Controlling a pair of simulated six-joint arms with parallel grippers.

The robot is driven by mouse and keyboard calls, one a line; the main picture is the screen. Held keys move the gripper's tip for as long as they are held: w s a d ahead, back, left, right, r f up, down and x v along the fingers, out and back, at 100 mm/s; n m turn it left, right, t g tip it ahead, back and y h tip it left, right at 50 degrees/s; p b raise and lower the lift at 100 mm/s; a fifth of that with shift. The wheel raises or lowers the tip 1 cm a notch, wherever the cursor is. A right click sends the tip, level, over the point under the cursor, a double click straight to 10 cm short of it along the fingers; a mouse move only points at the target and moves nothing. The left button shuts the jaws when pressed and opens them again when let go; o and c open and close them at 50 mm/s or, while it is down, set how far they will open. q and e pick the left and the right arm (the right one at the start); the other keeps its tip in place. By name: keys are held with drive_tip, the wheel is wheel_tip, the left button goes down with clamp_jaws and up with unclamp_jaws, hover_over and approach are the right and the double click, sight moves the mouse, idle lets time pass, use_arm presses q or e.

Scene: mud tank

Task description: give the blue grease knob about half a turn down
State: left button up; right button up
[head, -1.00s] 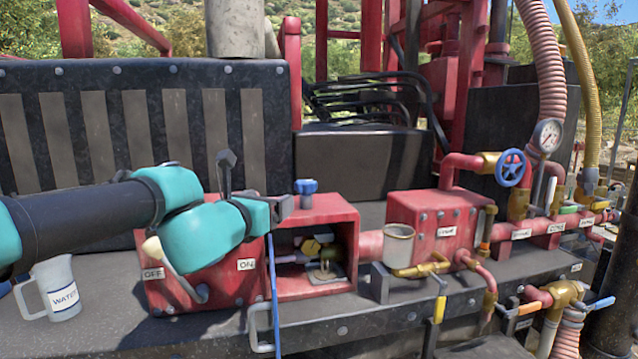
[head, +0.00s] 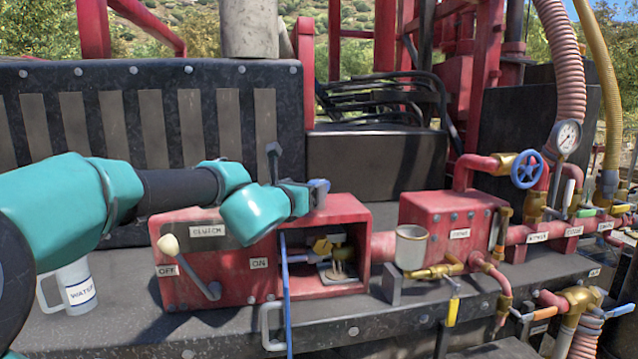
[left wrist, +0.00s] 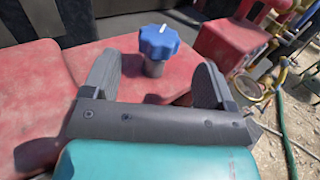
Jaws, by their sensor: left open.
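The blue grease knob (left wrist: 159,43) stands on a short grey stem on top of the red box, with a white mark on its cap. In the left wrist view my left gripper (left wrist: 157,66) is open, with one finger on each side of the knob and a gap to both. The cap lies around the fingertips' level or slightly beyond. In the head view my left gripper (head: 310,192) is at the knob above the red box (head: 345,208), and it mostly hides the knob. My right gripper is not in view.
A water jug (head: 72,285) is at the left. A grey cup (head: 410,247) and the blue valve wheel (head: 527,170) are to the right.

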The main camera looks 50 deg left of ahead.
sight(320, 181)
use_arm(q)
drive_tip(key=x, duration=0.8)
drive_tip(key=c, duration=0.9)
drive_tip(key=shift+m+t+h, duration=0.6)
drive_tip(key=shift+m+h, duration=1)
drive_tip(key=shift+h, duration=0.7)
drive_tip(key=shift+f+m+h, duration=0.1)
drive_tip(key=shift+m+h, duration=1)
drive_tip(key=shift+h, duration=0.7)
drive_tip(key=shift+m+g+h, duration=0.4)
drive_tip(key=shift+m+h, duration=0.7)
drive_tip(key=shift+h, duration=0.9)
